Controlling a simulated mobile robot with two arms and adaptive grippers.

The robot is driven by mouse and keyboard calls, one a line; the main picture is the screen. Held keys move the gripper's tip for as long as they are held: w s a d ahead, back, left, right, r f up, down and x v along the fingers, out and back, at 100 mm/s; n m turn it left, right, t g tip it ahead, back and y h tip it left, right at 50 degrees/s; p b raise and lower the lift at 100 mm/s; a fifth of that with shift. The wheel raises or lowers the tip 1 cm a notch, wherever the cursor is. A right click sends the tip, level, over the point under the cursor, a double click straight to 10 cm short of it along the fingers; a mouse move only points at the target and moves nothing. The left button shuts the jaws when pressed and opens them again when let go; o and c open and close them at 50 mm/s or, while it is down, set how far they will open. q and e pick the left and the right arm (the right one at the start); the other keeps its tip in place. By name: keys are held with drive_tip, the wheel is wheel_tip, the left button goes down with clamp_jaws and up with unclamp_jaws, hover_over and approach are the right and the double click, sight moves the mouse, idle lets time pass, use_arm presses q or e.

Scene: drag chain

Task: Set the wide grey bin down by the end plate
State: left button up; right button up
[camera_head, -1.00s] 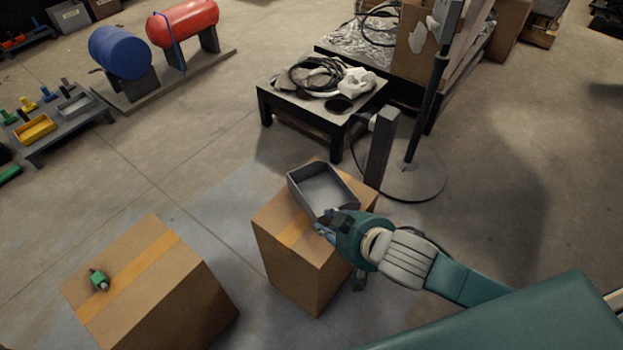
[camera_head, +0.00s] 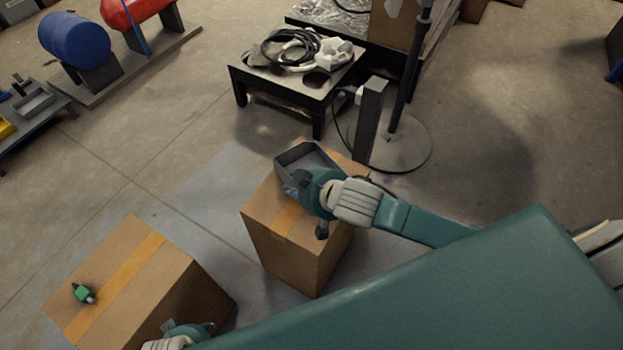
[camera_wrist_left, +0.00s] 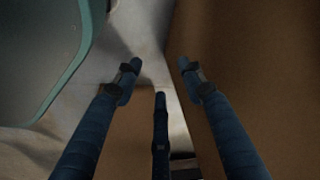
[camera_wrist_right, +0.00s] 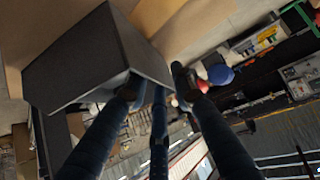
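The wide grey bin (camera_head: 316,158) is an open-topped tray on the right cardboard box, upright as far as I can tell. My right gripper (camera_head: 299,186) is at its near side, partly hidden by its own wrist. In the right wrist view the bin (camera_wrist_right: 85,62) fills the upper left, and its wall reaches the fingertips (camera_wrist_right: 157,82). Whether they clamp the wall is unclear. My left gripper (camera_wrist_left: 160,70) is open and empty low beside a cardboard surface; its fingers do not show in the head view. I cannot identify the end plate with certainty.
The right cardboard box (camera_head: 300,255) stands beside a dark upright post (camera_head: 369,120). A left cardboard box (camera_head: 95,290) bears a small green part (camera_head: 83,293). A low black table (camera_head: 290,85) holds coiled cable. Open floor lies between the boxes and the rear stands.

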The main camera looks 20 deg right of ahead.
drive_tip(key=shift+x, duration=1.5)
use_arm(q)
drive_tip(key=r, duration=0.3)
drive_tip(key=shift+w, duration=0.35)
use_arm(e)
drive_tip(key=shift+c, duration=0.5)
clamp_jaws()
drive_tip(key=shift+r, duration=0.1)
